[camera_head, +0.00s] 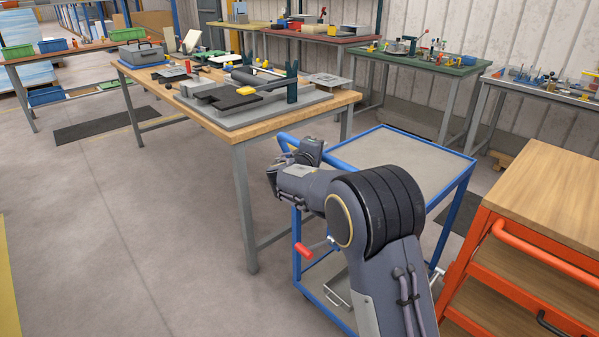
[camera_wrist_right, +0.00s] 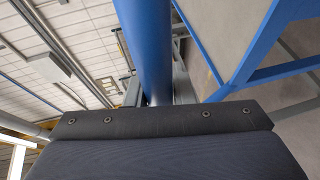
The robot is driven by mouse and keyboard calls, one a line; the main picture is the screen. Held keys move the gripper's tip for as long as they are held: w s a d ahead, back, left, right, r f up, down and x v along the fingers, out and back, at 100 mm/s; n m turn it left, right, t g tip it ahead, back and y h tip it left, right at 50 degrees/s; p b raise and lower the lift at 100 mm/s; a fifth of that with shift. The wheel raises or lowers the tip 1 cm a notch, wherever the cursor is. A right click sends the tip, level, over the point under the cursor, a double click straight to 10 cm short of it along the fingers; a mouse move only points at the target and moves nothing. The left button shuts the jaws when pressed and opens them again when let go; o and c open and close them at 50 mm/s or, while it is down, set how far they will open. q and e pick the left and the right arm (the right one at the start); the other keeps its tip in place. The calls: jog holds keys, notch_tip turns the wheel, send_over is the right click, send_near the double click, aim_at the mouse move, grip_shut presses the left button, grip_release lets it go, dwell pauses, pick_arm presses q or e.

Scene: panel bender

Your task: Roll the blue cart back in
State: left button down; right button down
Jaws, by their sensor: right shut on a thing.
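The blue cart (camera_head: 405,160) has a blue frame and a bare grey top. It stands between the wooden-topped workbench and the orange cart. Its blue push handle (camera_head: 318,150) sticks out at the left end, toward the workbench. My right gripper (camera_head: 288,160) is at this handle and shut on it. In the right wrist view the blue handle bar (camera_wrist_right: 150,45) runs up from behind the dark gripper (camera_wrist_right: 160,120), with the blue frame at right. My forearm hides much of the cart's near side and part of its lower shelf. My left gripper is not in view.
The workbench (camera_head: 240,132), with a fixture and tools on it, stands close to the handle. The orange cart (camera_head: 530,195) with a wooden top is at right. Benches with tools line the back wall. The floor (camera_head: 150,230) at left is clear.

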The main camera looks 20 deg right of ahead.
jog(key=w+d, duration=0.3)
jog(key=d, duration=0.5)
jog(key=w+d+p, duration=0.1)
jog(key=w+d, duration=0.2)
jog(key=d, duration=0.6)
jog(key=shift+w+d, duration=0.3)
jog(key=shift+w, duration=0.1)
jog(key=shift+r, duration=0.2)
jog(key=c, duration=1.7)
grip_release()
jog(key=o, duration=0.4)
jog(key=shift+w+d+f, duration=0.1)
jog(key=shift+d+f, duration=0.05)
jog(key=shift+d, duration=0.05)
jog(key=shift+o, duration=0.2)
jog(key=shift+a, duration=0.1)
